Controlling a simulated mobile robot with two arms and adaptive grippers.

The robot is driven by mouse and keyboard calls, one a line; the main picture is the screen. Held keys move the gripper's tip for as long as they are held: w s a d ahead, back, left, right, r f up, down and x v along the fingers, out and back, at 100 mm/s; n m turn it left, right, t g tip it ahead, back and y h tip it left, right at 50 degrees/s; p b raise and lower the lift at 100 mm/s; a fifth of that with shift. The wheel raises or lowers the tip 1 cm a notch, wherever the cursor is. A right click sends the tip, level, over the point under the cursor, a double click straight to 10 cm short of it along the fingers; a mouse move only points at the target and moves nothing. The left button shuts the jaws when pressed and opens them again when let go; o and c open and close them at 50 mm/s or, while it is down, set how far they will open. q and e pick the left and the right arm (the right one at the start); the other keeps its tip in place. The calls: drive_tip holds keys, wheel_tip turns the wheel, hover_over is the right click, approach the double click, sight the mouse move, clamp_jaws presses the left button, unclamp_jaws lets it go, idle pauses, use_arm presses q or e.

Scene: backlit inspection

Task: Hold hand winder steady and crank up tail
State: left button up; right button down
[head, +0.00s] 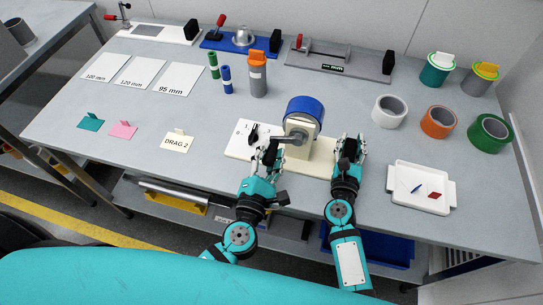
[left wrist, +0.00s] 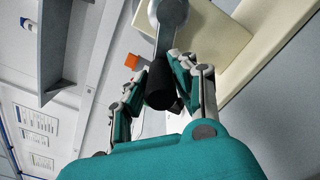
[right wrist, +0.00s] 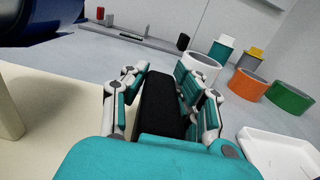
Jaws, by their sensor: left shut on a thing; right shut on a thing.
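The hand winder has a cream stand (head: 322,164) and a blue drum (head: 305,107), at the middle front of the table. Its grey crank (head: 287,138) points left. My left gripper (head: 268,154) is shut on the crank's black handle, which shows as a dark cylinder (left wrist: 160,86) between the fingers in the left wrist view. My right gripper (head: 348,152) is shut on a black grip (right wrist: 160,105) at the winder's right side. The drum's dark blue edge (right wrist: 40,25) shows in the right wrist view. I cannot make out a loose tail on the drum.
A white tray (head: 400,180) with small items lies right of my right gripper. White (head: 389,111), orange (head: 438,121) and green (head: 489,133) rolls stand behind it. A white card with black marks (head: 243,139) lies left of the winder. The table's front edge is close below.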

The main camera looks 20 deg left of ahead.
use_arm(q)
drive_tip(key=shift+a+r, duration=0.2)
drive_tip(key=shift+r, duration=0.9)
drive_tip(key=shift+d+r, duration=0.25)
drive_tip(key=shift+r, duration=0.5)
drive_tip(key=shift+d+r, duration=0.25)
drive_tip(key=shift+r, duration=0.45)
drive_tip(key=shift+d+r, duration=1)
drive_tip(key=shift+d, duration=0.2)
